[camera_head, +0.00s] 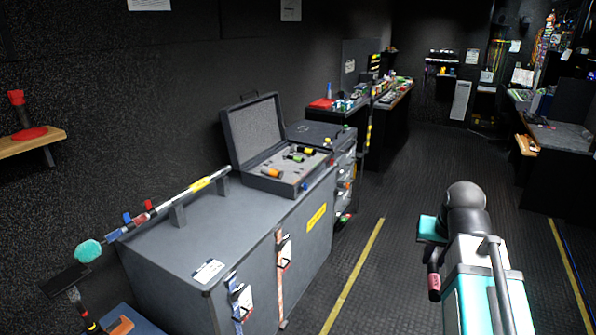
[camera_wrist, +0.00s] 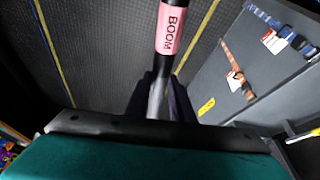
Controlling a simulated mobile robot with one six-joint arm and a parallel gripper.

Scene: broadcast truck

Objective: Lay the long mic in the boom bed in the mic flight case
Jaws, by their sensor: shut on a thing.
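The long mic (camera_wrist: 170,30) is a slim dark rod with a pink band reading "BOOM". In the wrist view my gripper (camera_wrist: 160,92) is shut on its thinner grey part, and the mic points away past the fingertips over the floor. In the head view a short pink and dark piece (camera_head: 434,284) beside my arm seems to be part of it; the gripper's fingers are hidden there. The mic flight case (camera_head: 259,174) stands open on a grey cabinet, lid raised against the wall side. Its foam holds several small mics; I cannot make out the boom bed clearly.
The grey cabinet's top (camera_head: 190,238) is mostly clear. A long pole (camera_head: 160,208) with a teal fuzzy end rests on stands at its rear. Straps (camera_head: 284,262) hang on the cabinet front. The aisle floor (camera_head: 385,290) between cabinet and arm is free.

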